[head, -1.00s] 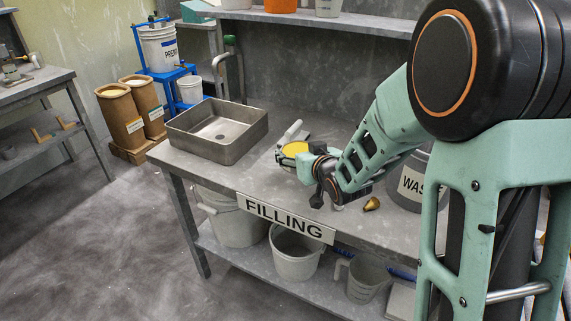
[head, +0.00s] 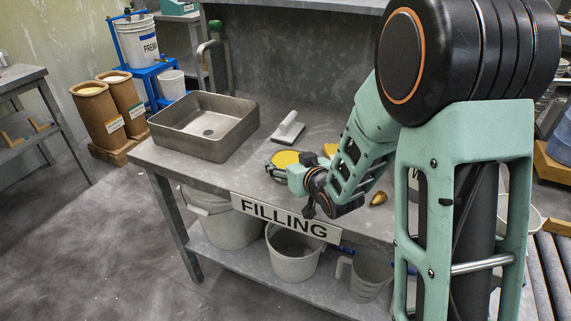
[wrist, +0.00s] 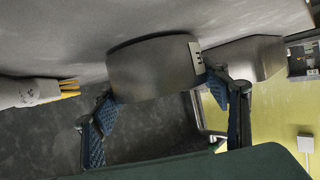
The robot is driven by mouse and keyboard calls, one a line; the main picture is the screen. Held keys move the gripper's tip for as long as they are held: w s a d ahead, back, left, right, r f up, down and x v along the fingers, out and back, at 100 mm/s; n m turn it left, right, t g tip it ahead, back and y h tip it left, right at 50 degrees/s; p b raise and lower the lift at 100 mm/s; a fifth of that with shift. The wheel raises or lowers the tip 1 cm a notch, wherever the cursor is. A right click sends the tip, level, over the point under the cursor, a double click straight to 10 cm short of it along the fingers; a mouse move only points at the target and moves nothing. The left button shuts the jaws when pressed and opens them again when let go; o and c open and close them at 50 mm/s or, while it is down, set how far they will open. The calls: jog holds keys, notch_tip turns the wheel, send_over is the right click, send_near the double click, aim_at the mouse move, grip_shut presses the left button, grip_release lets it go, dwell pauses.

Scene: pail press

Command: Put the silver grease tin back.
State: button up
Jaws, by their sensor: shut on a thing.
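The silver grease tin, a short metal cylinder with a small marked label, sits between the fingers of my gripper in the wrist view (wrist: 150,68). In the head view its round yellow top (head: 285,158) shows above the filling bench, near the front edge. My gripper (head: 279,169) is shut on the tin; its two blue-padded fingers also show in the wrist view (wrist: 165,115). I cannot tell whether the tin's base touches the bench.
The filling bench (head: 180,167) carries a metal basin (head: 203,125) at left, a white-handled tool (head: 288,130) behind the tin, and a small brass-coloured piece (head: 378,199) at right. Another yellow thing (head: 330,149) is partly hidden by my arm. Bench space between basin and tin is clear.

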jog(key=shift+f, duration=0.1)
jog(key=shift+f, duration=0.1)
jog(key=o, duration=1.5)
jog(key=shift+c, duration=0.2)
